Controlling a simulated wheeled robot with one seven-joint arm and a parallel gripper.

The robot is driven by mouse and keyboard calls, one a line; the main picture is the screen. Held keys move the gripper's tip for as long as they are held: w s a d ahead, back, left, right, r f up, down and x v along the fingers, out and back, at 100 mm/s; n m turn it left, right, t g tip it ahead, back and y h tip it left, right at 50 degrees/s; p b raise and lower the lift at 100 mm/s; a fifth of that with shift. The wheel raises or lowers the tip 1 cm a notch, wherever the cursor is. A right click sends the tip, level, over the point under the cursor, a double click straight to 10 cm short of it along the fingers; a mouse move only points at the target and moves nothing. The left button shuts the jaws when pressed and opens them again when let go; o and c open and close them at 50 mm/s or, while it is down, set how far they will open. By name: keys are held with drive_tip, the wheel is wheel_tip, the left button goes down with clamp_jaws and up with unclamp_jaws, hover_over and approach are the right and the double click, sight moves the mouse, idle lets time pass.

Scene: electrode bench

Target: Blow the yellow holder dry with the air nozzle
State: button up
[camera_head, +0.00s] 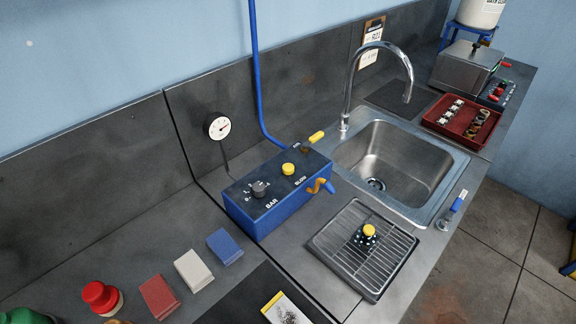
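The yellow holder (369,230) has a yellow top and a dark body with pale spots. It stands upright on a wire drying rack (341,277) in front of the sink; whether it is wet cannot be told. The blue air box (251,216) stands behind and to the left of the rack. It has a dark knob (260,189) marked BAR, a yellow button (288,169) and a yellow lever (316,137) at its back. A small blue nozzle (331,188) with an orange coiled hose (316,186) is on its right side, pointing toward the rack side. My gripper is not in view.
A steel sink (436,215) with a tall tap (408,91) is behind the rack. A red tray (427,118) of small parts is at the back right. Red, white and blue blocks (224,246) lie at front left.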

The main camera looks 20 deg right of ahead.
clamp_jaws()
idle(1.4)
